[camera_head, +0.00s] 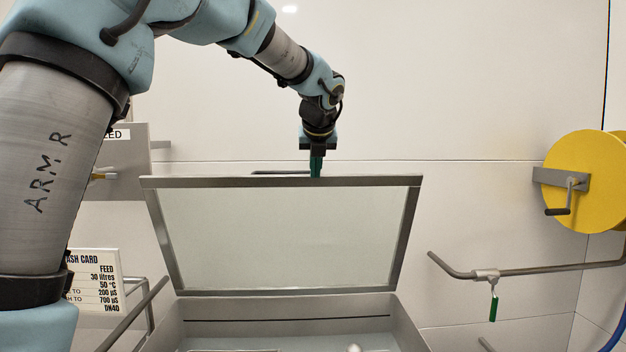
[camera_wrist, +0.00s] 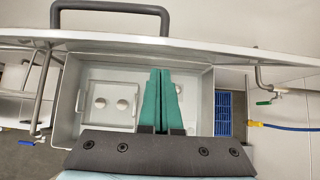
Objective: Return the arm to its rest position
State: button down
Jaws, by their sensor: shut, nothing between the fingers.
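My gripper (camera_head: 316,165) points down at the top edge of the raised lid in the head view. Its green fingers also show in the wrist view (camera_wrist: 160,82), lying together with nothing between them. My arm arches from the left side of the head view over to the gripper. The lid (camera_head: 285,293) stands open with a clear panel in a metal frame. I cannot tell whether the fingertips touch the lid's edge or its handle (camera_wrist: 110,10).
Below the lid is an open metal tank (camera_wrist: 202,115) with round pale objects inside. A yellow hose reel (camera_head: 585,175) hangs at the right, above a pipe (camera_head: 540,269) with a green-handled valve (camera_head: 493,308). A wash card (camera_head: 97,280) is at the left.

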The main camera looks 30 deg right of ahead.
notch_tip(320, 180, up, 7)
jog(key=b, duration=0.1)
jog(key=shift+s+r, duration=0.15)
jog(key=shift+r, duration=0.05)
